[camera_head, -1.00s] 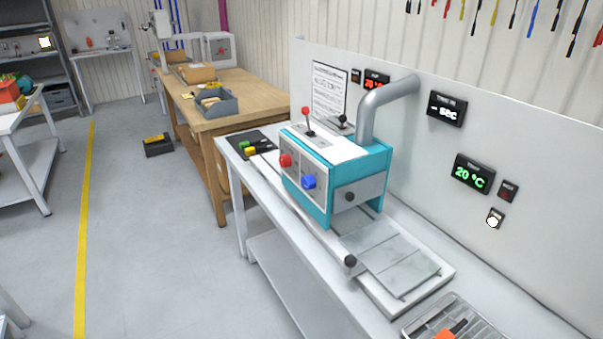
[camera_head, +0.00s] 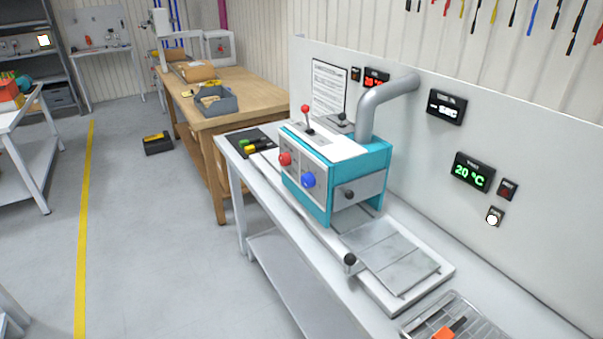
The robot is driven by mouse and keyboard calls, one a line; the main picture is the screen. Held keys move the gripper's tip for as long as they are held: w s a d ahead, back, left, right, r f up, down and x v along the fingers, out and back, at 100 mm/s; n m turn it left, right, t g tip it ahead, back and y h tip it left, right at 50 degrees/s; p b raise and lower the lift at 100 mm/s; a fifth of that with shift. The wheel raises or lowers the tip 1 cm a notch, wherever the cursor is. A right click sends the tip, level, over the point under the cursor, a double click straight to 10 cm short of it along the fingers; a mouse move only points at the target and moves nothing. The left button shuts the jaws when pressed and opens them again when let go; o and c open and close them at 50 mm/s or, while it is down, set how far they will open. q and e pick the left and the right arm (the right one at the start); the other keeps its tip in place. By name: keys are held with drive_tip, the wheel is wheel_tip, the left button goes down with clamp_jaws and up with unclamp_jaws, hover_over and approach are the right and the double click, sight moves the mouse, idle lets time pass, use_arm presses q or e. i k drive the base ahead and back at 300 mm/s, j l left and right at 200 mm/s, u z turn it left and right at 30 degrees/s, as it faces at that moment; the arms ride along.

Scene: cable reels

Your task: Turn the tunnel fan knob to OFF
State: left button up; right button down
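A teal machine (camera_head: 318,205) with a grey exhaust pipe (camera_head: 367,124) stands on the white bench. Its front panel carries a red knob (camera_head: 285,159) and a blue knob (camera_head: 308,180). Their markings are too small to read, so I cannot tell which one is the tunnel fan knob or where it points. A red-topped lever (camera_head: 306,112) stands on the machine's top. Neither of my grippers shows in this view.
The white bench (camera_head: 262,183) runs along the grey panel with a green "20 °C" display (camera_head: 472,172). A wire tray (camera_head: 460,318) sits at the near right. A wooden table (camera_head: 250,92) stands behind. The floor (camera_head: 150,240) at left is clear around a black-and-yellow box (camera_head: 157,144).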

sight(308, 180)
drive_tip(key=z, duration=0.65)
drive_tip(key=i+j+z, duration=0.15)
drive_tip(key=j+z, duration=0.6)
drive_tip(key=j, duration=0.3)
drive_tip(key=j+z, duration=0.4)
drive_tip(key=j, duration=0.15)
